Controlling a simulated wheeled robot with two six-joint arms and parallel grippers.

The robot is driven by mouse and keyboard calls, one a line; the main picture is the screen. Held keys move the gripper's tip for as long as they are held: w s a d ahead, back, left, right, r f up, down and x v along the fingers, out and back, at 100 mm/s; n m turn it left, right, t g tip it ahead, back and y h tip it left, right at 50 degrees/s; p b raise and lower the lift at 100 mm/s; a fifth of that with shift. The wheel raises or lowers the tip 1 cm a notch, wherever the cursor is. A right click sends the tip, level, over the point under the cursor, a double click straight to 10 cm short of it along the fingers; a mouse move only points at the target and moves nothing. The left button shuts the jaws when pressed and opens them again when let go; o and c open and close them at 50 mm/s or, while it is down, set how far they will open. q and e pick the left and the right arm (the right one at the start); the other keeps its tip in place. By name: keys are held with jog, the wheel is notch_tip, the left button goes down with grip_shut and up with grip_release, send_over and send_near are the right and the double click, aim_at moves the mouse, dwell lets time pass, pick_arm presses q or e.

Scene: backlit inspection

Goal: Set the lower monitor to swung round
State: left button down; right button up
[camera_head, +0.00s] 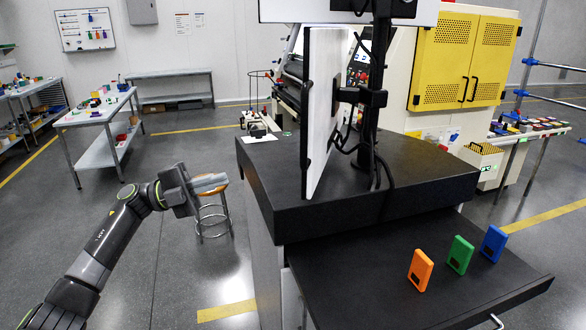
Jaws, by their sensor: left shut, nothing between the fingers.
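The lower monitor (318,105) is mounted on a black pole (378,100) above the dark desk top. Part of an upper monitor (300,10) shows at the top edge. My left gripper (222,182) is shut and empty, left of the desk and well apart from the lower monitor. My right gripper is not in view.
The dark desk (262,190) has a pull-out shelf (375,290) in front, holding an orange block (420,271), a green block (460,255) and a blue block (494,243). A stool (213,222) stands behind my left gripper. Open floor lies left of the desk.

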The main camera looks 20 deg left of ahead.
pick_arm(q)
jog(key=d+r+m+g+p, duration=0.1)
jog(key=d+r+p, duration=0.1)
jog(key=d, duration=0.5)
jog(key=d+r+m+g+p, duration=0.2)
jog(key=d+p, duration=0.3)
jog(key=d, duration=0.3)
jog(key=shift+d+r+y+p, duration=0.3)
jog(key=shift+r+y, duration=0.1)
jog(key=shift+r, duration=0.25)
jog(key=shift+s+a, duration=0.1)
